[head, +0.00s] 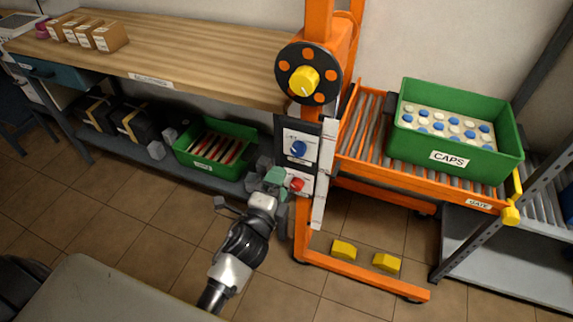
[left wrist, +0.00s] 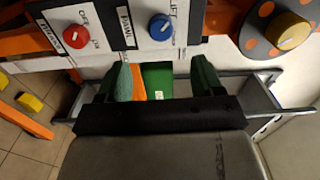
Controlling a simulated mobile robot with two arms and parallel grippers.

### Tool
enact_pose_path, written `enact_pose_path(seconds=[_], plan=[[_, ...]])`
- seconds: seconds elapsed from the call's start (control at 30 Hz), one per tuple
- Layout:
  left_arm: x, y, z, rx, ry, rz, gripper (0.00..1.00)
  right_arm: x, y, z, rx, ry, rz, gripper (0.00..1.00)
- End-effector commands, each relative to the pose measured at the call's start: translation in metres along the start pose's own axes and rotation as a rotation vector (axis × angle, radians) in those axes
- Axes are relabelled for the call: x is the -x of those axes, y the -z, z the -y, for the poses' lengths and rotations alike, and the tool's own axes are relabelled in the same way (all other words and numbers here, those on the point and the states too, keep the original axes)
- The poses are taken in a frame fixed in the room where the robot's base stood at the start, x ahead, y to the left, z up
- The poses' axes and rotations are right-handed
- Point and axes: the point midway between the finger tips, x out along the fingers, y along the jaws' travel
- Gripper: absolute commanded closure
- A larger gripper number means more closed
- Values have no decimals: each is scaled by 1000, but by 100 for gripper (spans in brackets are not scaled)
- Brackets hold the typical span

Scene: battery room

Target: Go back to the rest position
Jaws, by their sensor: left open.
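My left gripper (head: 251,189) reaches up from the bottom middle of the head view. It is in front of the lower part of a control panel (head: 304,142) on an orange lift frame. In the left wrist view its two green-tipped fingers (left wrist: 162,80) stand apart with nothing held between them. The panel carries a blue knob (head: 298,148) and a red knob (head: 297,184). Both also show in the left wrist view, the blue one (left wrist: 160,27) and the red one (left wrist: 76,36), beyond the fingers. My right gripper is not in view.
A green crate marked CAPS (head: 462,166) sits on an orange roller conveyor (head: 365,135) at right. A wooden bench (head: 190,50) stands at left, with a green bin (head: 215,168) on its lower shelf. Yellow blocks (head: 344,249) are on the frame's base. Tiled floor (head: 150,215) is open in front.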

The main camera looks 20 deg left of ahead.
Motion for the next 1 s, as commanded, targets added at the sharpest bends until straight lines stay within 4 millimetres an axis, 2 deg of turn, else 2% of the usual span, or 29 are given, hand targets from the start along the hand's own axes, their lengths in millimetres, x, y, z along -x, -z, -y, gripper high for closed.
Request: enact_pose_path(seconds=[0.17, 0.27, 0.37, 0.47, 0.5, 0.57, 0.6, 0.67, 0.7, 0.77, 0.8, 0.87, 0.9, 1.0], plan=[[0, 0, -1, 2, -2, 0, 33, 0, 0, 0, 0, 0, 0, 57], [0, 1, -15, 31, -38, -2, 33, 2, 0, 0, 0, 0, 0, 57], [5, 2, -56, 117, -139, -1, 33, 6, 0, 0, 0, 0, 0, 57], [21, 2, -121, 259, -301, 22, 33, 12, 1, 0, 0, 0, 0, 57], [31, 1, -150, 325, -374, 41, 33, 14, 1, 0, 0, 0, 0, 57], [51, 0, -192, 422, -481, 81, 33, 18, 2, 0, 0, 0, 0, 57], [67, -1, -218, 485, -551, 114, 33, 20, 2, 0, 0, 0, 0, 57], [94, -4, -256, 576, -652, 174, 33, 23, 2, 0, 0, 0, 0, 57], [115, -6, -279, 634, -717, 220, 33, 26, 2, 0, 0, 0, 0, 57], [148, -10, -312, 716, -809, 298, 33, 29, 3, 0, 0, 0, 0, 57], [171, -13, -331, 769, -867, 356, 33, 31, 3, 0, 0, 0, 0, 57], [209, -19, -357, 842, -947, 452, 33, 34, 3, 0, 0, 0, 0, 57], [235, -23, -372, 887, -996, 521, 33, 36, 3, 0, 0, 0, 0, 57], [298, -32, -400, 979, -1094, 693, 33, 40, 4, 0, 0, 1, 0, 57]])
